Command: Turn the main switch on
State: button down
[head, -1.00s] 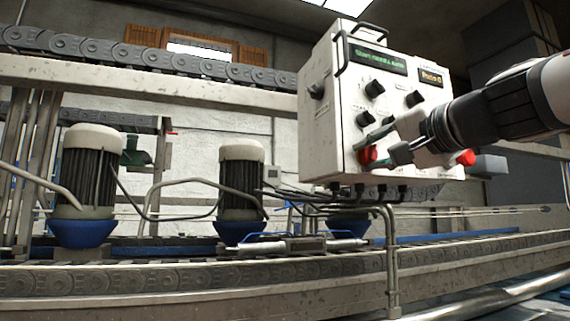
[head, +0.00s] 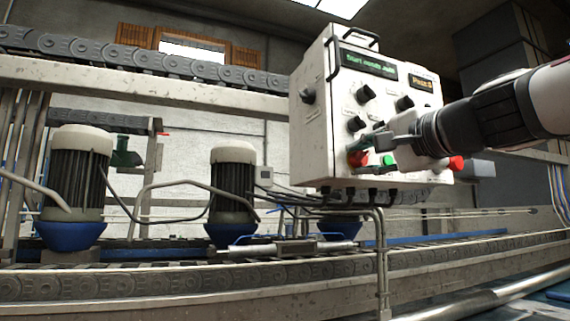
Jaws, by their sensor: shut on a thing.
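A white control box (head: 312,150) hangs at right of centre in the head view. Its front panel bears several black knobs, a red knob (head: 357,159) at the lower left, a green button (head: 388,160) and a red button (head: 456,163) at the lower right. Another black knob (head: 308,96) sits on the box's left side. I cannot read which control is labelled as the main switch.
A display (head: 368,63) with green text and a smaller one with amber text (head: 421,84) top the panel. Cables (head: 375,196) hang below the box. A chain conveyor (head: 150,277) and motors (head: 80,170) stand left and below. Open room lies before the panel.

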jog(key=c, duration=1.3)
grip_release()
jog(key=v, duration=1.2)
